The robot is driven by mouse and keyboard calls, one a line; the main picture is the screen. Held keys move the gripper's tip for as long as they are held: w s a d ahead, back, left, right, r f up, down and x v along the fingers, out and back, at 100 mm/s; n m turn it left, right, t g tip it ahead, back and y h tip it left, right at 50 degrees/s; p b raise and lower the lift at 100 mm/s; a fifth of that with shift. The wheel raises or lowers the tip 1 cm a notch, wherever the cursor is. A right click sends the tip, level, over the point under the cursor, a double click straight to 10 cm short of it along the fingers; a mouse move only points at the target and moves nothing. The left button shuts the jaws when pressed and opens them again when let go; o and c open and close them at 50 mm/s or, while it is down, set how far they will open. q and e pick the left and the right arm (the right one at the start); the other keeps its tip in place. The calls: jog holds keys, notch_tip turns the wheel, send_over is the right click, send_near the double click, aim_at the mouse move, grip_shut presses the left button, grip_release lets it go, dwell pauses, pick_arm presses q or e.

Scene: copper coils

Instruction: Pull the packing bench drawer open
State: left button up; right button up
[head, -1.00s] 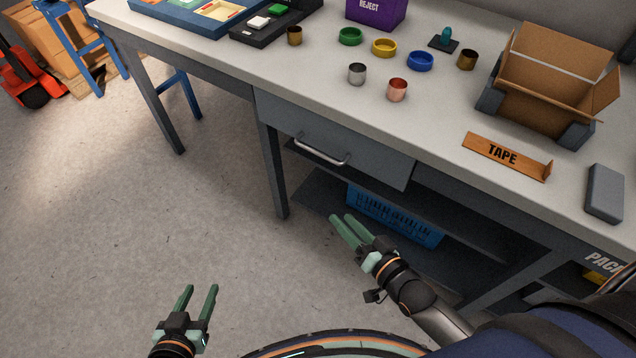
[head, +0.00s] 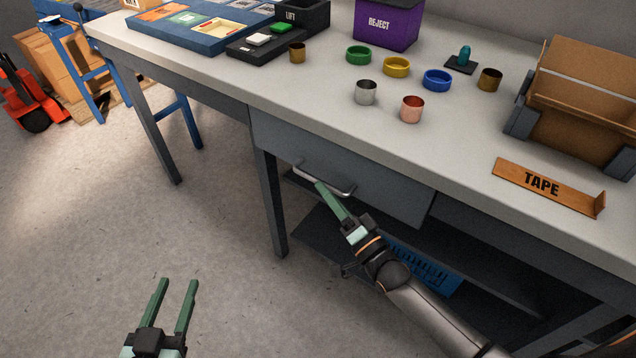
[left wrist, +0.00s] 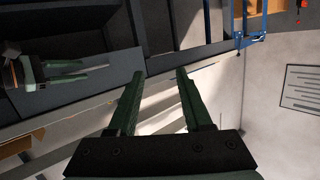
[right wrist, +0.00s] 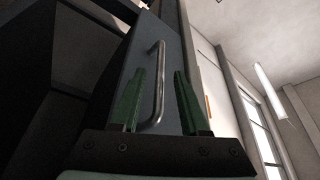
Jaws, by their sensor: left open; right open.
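The packing bench drawer (head: 372,184) is a grey front under the bench top and looks shut. Its silver bar handle (head: 310,176) is on the front's left part. My right gripper (head: 327,197) is at the handle, with its green fingers pointing up at it. In the right wrist view the handle (right wrist: 158,85) stands between the two open fingers (right wrist: 158,100). Whether the fingers touch the bar cannot be told. My left gripper (head: 173,293) is open and empty, low over the floor at the left. The left wrist view shows its parted fingers (left wrist: 160,95).
The bench top (head: 300,85) holds copper and coloured rings, a purple reject bin (head: 385,25), a cardboard box (head: 585,90) and a tape sign (head: 548,187). Floor (head: 120,240) at the left is clear.

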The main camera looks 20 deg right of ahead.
pick_arm(q)
jog(key=shift+w+d+r+m+t+h, duration=0.15)
jog(key=shift+r+t, duration=0.3)
jog(key=shift+r, duration=0.55)
jog(key=shift+w+a+r+m+t+h, duration=0.2)
jog(key=shift+r+t, duration=0.25)
jog(key=shift+r, duration=0.5)
pick_arm(e)
jog(key=shift+x, duration=2)
jog(key=shift+c, duration=0.3)
grip_shut()
